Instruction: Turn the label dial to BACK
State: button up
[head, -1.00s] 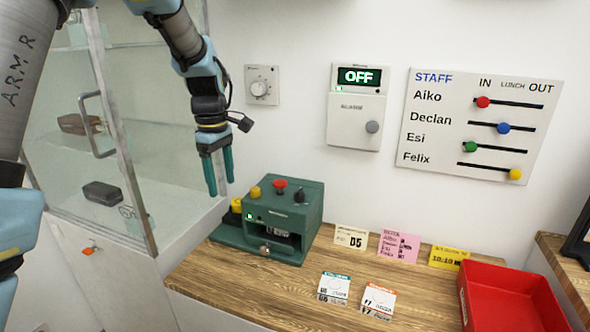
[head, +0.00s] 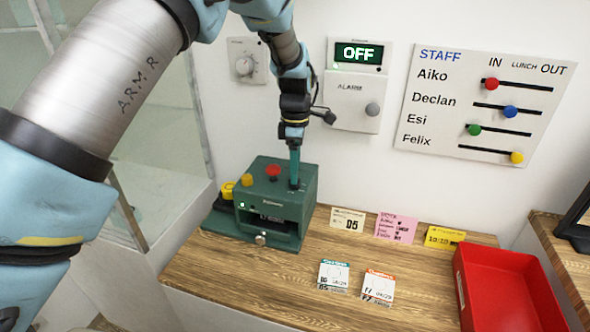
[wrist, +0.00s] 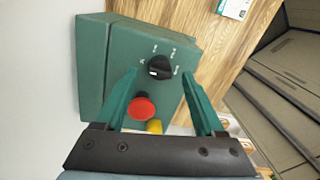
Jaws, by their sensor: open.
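The label dial is a black knob (wrist: 160,66) on top of the green label machine (head: 262,205), which stands at the left of the wooden counter. In the wrist view a white mark shows on the knob's lower left. Small white labels ring the knob, too small to read surely. My gripper (wrist: 159,73) is open, with one green finger on each side of the knob; I cannot tell whether they touch it.
A red button (wrist: 141,107) and a yellow button (head: 247,179) sit on the machine near the dial. Cards, two labels (head: 333,275) and a red tray (head: 508,298) lie to the right. An alarm box (head: 352,101) hangs on the wall behind.

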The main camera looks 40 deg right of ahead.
jog(key=shift+a+f+p, duration=0.1)
jog(key=shift+f+p, duration=0.2)
jog(key=shift+f, duration=1.05)
jog(key=shift+c, duration=0.3)
grip_shut()
